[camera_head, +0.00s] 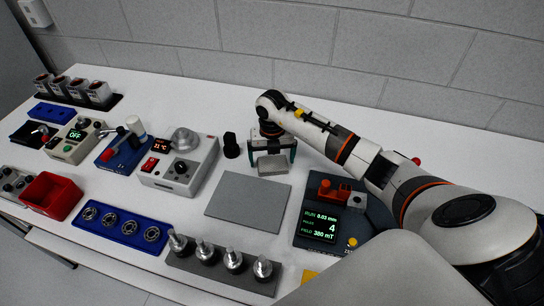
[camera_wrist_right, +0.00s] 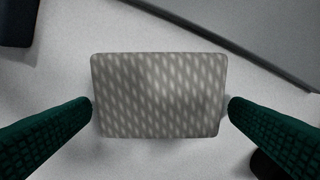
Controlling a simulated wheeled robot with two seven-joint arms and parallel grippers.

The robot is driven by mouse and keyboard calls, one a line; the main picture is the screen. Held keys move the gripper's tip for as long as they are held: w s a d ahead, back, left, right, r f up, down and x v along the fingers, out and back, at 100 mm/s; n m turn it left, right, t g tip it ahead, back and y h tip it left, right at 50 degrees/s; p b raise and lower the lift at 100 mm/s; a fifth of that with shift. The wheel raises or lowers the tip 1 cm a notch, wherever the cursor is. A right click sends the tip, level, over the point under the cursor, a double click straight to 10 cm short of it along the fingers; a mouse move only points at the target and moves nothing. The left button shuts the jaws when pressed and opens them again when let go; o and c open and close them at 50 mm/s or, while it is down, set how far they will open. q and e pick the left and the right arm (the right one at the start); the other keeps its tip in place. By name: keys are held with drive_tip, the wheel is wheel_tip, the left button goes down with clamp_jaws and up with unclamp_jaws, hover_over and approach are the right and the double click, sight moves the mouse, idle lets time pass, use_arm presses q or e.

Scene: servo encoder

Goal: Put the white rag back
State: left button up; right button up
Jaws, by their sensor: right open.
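The white rag (camera_wrist_right: 158,95) is a folded, rounded rectangle that looks pale grey with a light dash pattern in the right wrist view. It lies on the white table between the two green fingers of my right gripper (camera_wrist_right: 160,112). The fingers stand close to its left and right sides and are open. In the head view the rag (camera_head: 272,165) shows as a small pale block under my right gripper (camera_head: 272,154), behind the grey mat. My left gripper is not in view.
A flat grey mat (camera_head: 247,201) lies in front of the rag. A black knob-like piece (camera_head: 231,145) stands just left of my right gripper. A dark device with a green readout (camera_head: 322,228) is at right, and a heater-like box (camera_head: 178,168) at left. Metal parts (camera_head: 233,261) stand in front.

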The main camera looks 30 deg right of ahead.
sight(272, 160)
wheel_tip(272, 160, up, 12)
drive_tip(key=b, duration=0.3)
idle(0.6)
